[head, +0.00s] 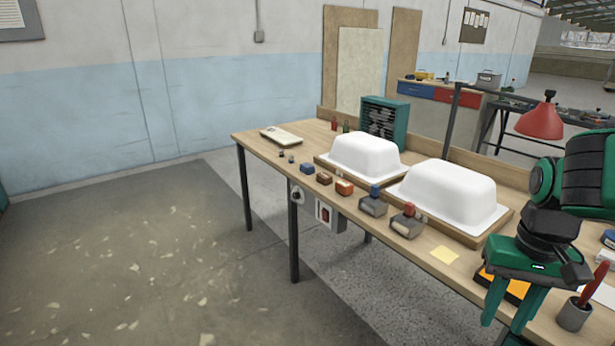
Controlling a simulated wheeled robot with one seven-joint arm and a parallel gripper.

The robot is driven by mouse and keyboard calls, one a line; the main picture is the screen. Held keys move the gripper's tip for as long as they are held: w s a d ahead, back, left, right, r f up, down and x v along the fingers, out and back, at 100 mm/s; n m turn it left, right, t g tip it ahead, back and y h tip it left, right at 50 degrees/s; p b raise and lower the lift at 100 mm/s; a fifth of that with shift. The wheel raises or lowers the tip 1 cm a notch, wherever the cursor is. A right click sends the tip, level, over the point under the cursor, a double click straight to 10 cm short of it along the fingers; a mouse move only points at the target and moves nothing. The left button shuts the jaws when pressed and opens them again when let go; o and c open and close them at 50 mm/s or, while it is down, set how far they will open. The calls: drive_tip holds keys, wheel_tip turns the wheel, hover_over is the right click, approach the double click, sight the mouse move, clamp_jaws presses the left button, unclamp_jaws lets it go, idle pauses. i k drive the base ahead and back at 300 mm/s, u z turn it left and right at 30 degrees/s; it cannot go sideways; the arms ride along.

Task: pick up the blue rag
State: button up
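My gripper (503,322) hangs over the near right part of the workbench (270,137), in front of the two white tub shells. Its two green fingers point down and stand apart, with nothing seen between them. I cannot make out a blue rag for certain. A small blue block-like thing (307,168) lies on the bench's front edge, left of a brown block. A small blue thing (608,238) shows at the right picture edge, partly cut off. My arm hides part of the bench on the right.
Two white tub shells (364,157) (446,193) sit on wooden boards. Sanding blocks (344,187) and grey tools (407,223) line the front edge. A cup (573,315) with a red-handled tool stands beside my gripper. A red lamp (541,121) overhangs the back.

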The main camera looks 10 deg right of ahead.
sight(306, 168)
drive_tip(key=u, duration=0.45)
drive_tip(key=i, duration=0.75)
drive_tip(key=u, duration=0.65)
drive_tip(key=i, duration=1.15)
drive_tip(key=z, duration=0.7)
drive_tip(key=i, duration=1.1)
drive_tip(key=z, duration=0.85)
